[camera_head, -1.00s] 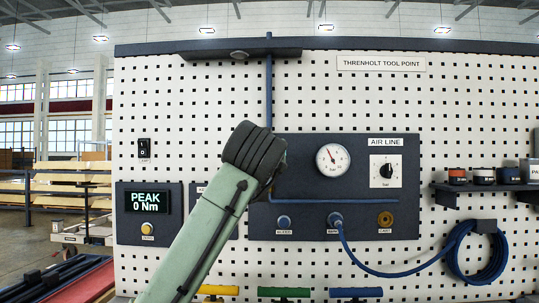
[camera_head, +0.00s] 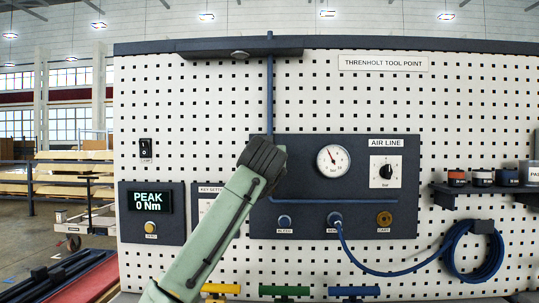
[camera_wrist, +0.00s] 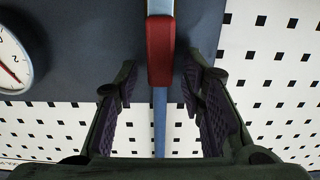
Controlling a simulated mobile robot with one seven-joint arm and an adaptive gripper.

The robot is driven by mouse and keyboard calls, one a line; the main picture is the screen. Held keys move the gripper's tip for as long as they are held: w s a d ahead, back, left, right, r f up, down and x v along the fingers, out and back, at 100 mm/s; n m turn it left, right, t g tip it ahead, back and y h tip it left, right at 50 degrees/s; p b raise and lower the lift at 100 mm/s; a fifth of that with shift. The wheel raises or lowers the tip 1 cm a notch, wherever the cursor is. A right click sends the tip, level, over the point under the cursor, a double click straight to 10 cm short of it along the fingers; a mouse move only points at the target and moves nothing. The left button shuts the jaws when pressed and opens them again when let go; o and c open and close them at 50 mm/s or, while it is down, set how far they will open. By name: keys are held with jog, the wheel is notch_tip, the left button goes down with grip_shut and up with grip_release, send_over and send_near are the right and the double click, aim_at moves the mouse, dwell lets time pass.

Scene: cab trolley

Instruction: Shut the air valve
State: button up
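The air valve shows in the wrist view as a red handle (camera_wrist: 160,52) lying in line with a blue pipe (camera_wrist: 160,120). My gripper (camera_wrist: 160,84) is open, with one dark ridged finger on each side of the handle. I see gaps between the handle and both fingers, so it is not gripped. In the head view the blue pipe (camera_head: 269,95) runs down to the dark air-line panel (camera_head: 320,222). My arm's dark end covers the valve and gripper there.
A round gauge (camera_head: 333,160) and a black knob (camera_head: 386,172) sit right of my arm. Below are the bleed, main and cart fittings, with a blue hose (camera_head: 385,273) from the middle one. A PEAK display (camera_head: 150,202) is at left. Several coloured T-handles (camera_head: 284,290) stand in front.

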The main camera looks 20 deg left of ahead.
jog(key=shift+c, duration=0.4)
grip_shut()
dwell(0.4)
